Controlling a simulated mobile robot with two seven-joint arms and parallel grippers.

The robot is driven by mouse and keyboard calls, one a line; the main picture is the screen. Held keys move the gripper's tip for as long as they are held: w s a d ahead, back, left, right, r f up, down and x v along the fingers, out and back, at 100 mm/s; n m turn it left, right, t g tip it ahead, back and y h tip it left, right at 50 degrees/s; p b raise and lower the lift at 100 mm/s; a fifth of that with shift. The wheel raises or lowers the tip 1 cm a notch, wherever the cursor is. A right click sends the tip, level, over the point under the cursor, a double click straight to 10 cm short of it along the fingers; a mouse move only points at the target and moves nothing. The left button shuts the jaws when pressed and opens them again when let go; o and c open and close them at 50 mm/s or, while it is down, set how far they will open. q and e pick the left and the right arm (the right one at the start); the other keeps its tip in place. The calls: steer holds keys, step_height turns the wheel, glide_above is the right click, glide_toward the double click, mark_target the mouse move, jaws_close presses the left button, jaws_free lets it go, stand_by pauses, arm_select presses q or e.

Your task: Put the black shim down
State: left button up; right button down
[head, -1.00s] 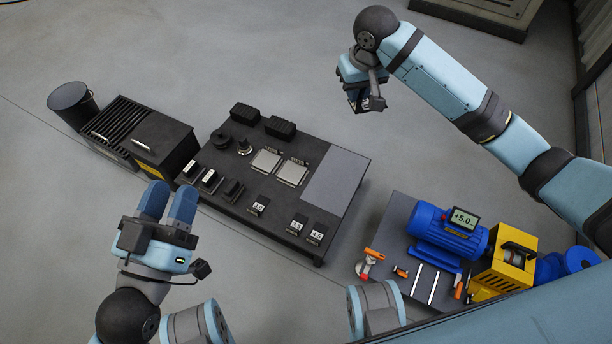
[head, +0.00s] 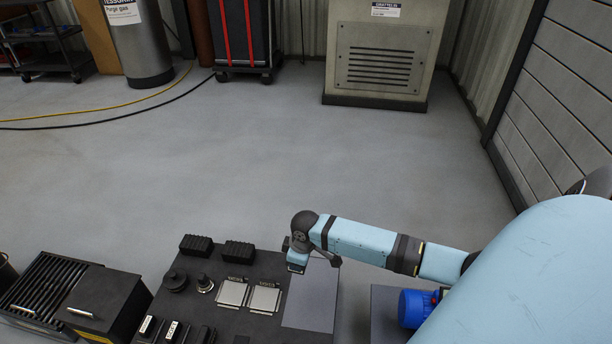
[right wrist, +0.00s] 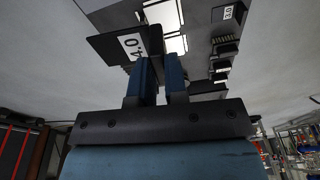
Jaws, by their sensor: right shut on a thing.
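The black shim (right wrist: 108,46) is a flat dark plate with a white label reading 4.0, seen in the right wrist view. My right gripper (right wrist: 159,62) is shut on it, and the plate sticks out to the left of the fingers. In the head view my right gripper (head: 298,263) is at the far edge of the grey pad (head: 311,300) on the black table (head: 256,324). I cannot tell its height above the table. The shim cannot be made out clearly in the head view. My left gripper is not in view.
Two pale square plates (head: 233,293) (head: 265,300) lie left of the grey pad. Two black ribbed blocks (head: 196,244) (head: 238,252) stand at the table's back. A blue motor (head: 415,308) is to the right. The grey pad's visible surface is bare.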

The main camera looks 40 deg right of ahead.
steer(key=shift+n, duration=0.6)
steer(key=s+d+f+b, duration=0.1)
steer(key=f+b, duration=0.1)
steer(key=f, duration=0.4)
steer(key=s+f+b, duration=0.1)
steer(key=f+b, duration=0.2)
steer(key=f, duration=0.4)
steer(key=s+d+f+b, duration=0.1)
steer(key=f+b, duration=0.1)
steer(key=f, duration=0.5)
steer(key=shift+s+d+b, duration=0.15)
steer(key=shift+d+b, duration=0.15)
steer(key=shift+b, duration=0.05)
step_height(320, 180, down, 4)
steer(key=shift+r+b, duration=0.2)
steer(key=shift+b, duration=0.85)
steer(key=shift+f, duration=0.3)
steer(key=shift+r, duration=0.1)
steer(key=c, duration=1.1)
jaws_free()
steer(key=shift+c, duration=0.2)
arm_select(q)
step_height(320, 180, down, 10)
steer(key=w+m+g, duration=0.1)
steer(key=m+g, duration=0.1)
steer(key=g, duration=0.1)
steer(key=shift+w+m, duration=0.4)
